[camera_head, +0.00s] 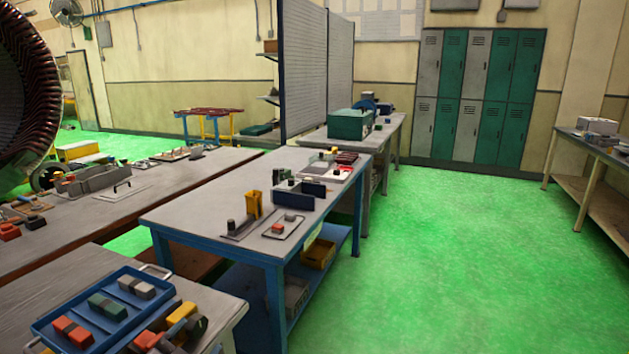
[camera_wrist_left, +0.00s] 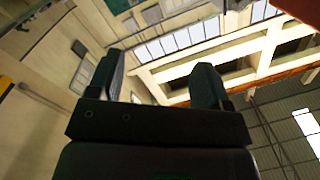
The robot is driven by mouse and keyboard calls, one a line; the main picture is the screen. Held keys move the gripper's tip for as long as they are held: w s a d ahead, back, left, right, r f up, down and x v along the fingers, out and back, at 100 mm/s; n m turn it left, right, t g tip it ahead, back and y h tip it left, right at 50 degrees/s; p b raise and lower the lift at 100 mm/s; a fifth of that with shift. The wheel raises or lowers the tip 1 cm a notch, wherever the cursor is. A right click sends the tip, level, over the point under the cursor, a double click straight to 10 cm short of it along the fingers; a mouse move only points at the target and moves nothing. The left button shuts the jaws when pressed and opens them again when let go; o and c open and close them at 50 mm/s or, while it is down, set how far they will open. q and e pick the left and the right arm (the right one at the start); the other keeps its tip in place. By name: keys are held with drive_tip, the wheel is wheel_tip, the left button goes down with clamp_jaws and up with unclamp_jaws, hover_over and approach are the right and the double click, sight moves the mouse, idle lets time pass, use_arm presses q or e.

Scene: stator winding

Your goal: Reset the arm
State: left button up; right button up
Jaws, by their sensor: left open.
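My left gripper (camera_wrist_left: 160,78) shows in the left wrist view with its two dark fingers spread apart. Nothing is between them. Behind the fingers that view shows walls, a row of windows and roof beams, with no table surface near the fingers. I cannot make out either gripper in the head view. My right gripper is not in view. A large stator ring (camera_head: 40,75) with reddish-brown windings stands at the left edge of the head view, partly cut off.
A blue tray (camera_head: 45,325) with coloured blocks sits on the near table. A blue-framed table (camera_head: 180,215) with small parts stands in the middle. A long bench (camera_head: 190,175) lies to the left. Green lockers (camera_head: 520,70) stand at the back. The green floor (camera_head: 460,260) is clear at right.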

use_arm(q)
drive_tip(key=s+a+f+n+g+y, duration=0.2)
drive_tip(key=s+a+f+n, duration=0.1)
drive_tip(key=s+f, duration=0.8)
drive_tip(key=s+a+f+n+g+y, duration=0.3)
drive_tip(key=s+f+n, duration=0.2)
drive_tip(key=s+f, duration=0.5)
drive_tip(key=shift+s+f+n+g, duration=0.3)
drive_tip(key=shift+s+f+n, duration=0.05)
drive_tip(key=shift+n, duration=0.05)
